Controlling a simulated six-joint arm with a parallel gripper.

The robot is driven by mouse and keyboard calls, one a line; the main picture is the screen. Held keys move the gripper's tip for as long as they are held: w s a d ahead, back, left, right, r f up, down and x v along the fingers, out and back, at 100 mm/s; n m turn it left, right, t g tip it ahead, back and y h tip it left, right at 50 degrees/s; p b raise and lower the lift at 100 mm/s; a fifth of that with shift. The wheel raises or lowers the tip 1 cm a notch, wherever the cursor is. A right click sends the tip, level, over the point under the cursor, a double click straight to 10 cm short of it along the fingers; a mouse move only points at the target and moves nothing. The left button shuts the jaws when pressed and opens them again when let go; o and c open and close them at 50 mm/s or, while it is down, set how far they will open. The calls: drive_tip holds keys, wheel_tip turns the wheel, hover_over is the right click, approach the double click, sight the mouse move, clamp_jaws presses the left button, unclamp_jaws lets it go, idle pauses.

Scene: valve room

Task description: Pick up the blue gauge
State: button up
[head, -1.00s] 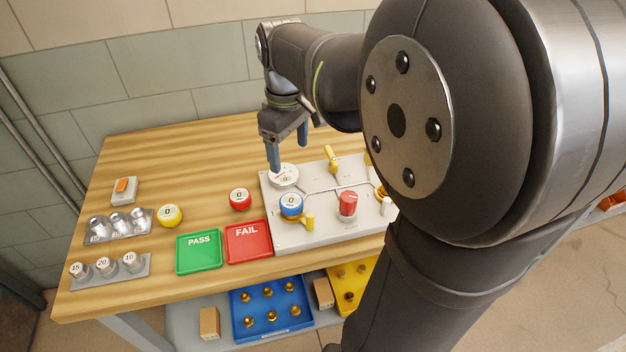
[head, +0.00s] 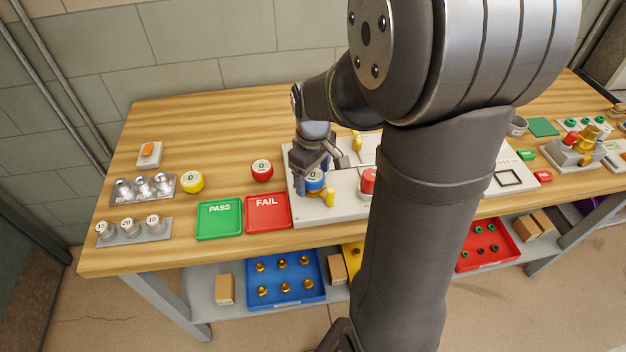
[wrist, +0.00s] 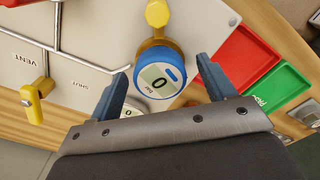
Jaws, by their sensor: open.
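The blue gauge (head: 314,181) has a round white face reading 0. It sits upright on a brass fitting on the light grey panel (head: 303,214), beside a yellow lever handle (head: 330,198). My gripper (head: 311,178) is above and around it, pointing down and partly covering it in the head view. In the wrist view the blue gauge (wrist: 159,82) lies between the two blue fingers of my open gripper (wrist: 162,76), with a gap showing on the right side.
The red FAIL tray (head: 268,221) and green PASS tray (head: 219,228) lie left of the panel. A red gauge (head: 262,170) and yellow gauge (head: 192,182) stand behind them. My arm hides much of the panel.

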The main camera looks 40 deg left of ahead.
drive_tip(key=shift+f, duration=0.4)
drive_tip(key=shift+c, duration=0.5)
drive_tip(key=c, duration=1.2)
